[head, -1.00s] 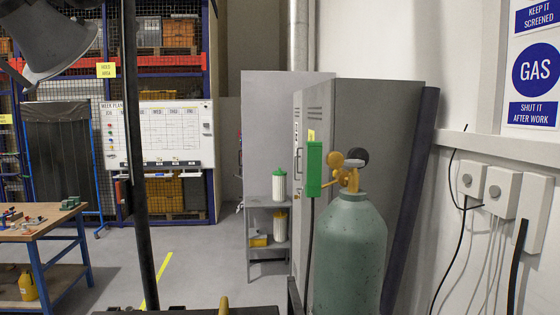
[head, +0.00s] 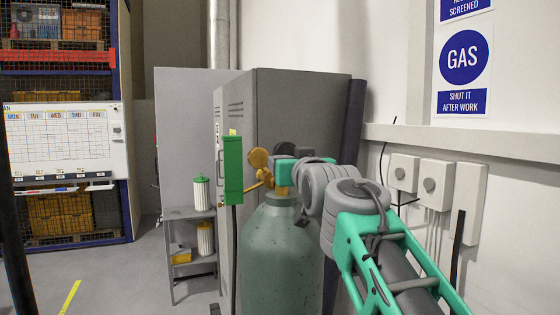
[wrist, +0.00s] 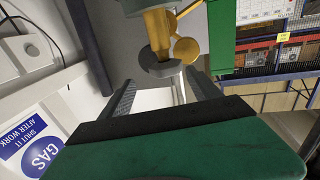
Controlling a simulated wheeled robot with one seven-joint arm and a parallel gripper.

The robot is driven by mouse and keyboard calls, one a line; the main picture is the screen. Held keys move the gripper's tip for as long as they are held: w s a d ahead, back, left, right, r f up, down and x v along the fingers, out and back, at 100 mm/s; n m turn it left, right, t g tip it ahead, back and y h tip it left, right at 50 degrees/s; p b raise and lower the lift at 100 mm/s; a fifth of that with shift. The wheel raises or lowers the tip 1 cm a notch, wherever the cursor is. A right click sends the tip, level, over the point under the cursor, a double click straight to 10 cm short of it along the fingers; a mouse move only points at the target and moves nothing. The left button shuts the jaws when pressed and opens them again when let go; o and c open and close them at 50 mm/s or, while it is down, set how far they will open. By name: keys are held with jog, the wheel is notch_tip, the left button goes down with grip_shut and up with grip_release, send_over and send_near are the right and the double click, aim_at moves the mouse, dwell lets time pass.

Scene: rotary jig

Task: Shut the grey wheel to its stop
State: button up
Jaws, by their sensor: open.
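The grey wheel (wrist: 160,64) shows in the wrist view as a dark grey disc on the end of a brass valve (wrist: 159,28). My gripper (wrist: 159,78) is open, with one finger on each side of the view. The wheel lies between or just past the fingertips; I cannot tell if they touch it. In the head view my gripper (head: 287,171) is at the valve on top of the green gas cylinder (head: 280,250), reaching in from the right.
A green box (head: 233,170) and a brass gauge (head: 258,157) sit left of the valve. A grey cabinet (head: 300,110) stands behind the cylinder. Wall boxes (head: 436,186) are on the right. A shelf with white canisters (head: 204,238) stands at left. Open floor is at front left.

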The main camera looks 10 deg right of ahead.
aim_at(281, 156)
jog(key=w+p, duration=0.1)
jog(key=w, duration=0.2)
jog(key=w+a+p, duration=0.1)
jog(key=w, duration=0.2)
jog(key=shift+w+a+p, duration=0.1)
jog(key=shift+a+p, duration=0.05)
jog(key=shift+p, duration=0.2)
jog(key=shift+w, duration=0.25)
jog(key=shift+f, duration=0.1)
jog(key=c, duration=1.3)
jog(key=shift+c, duration=0.2)
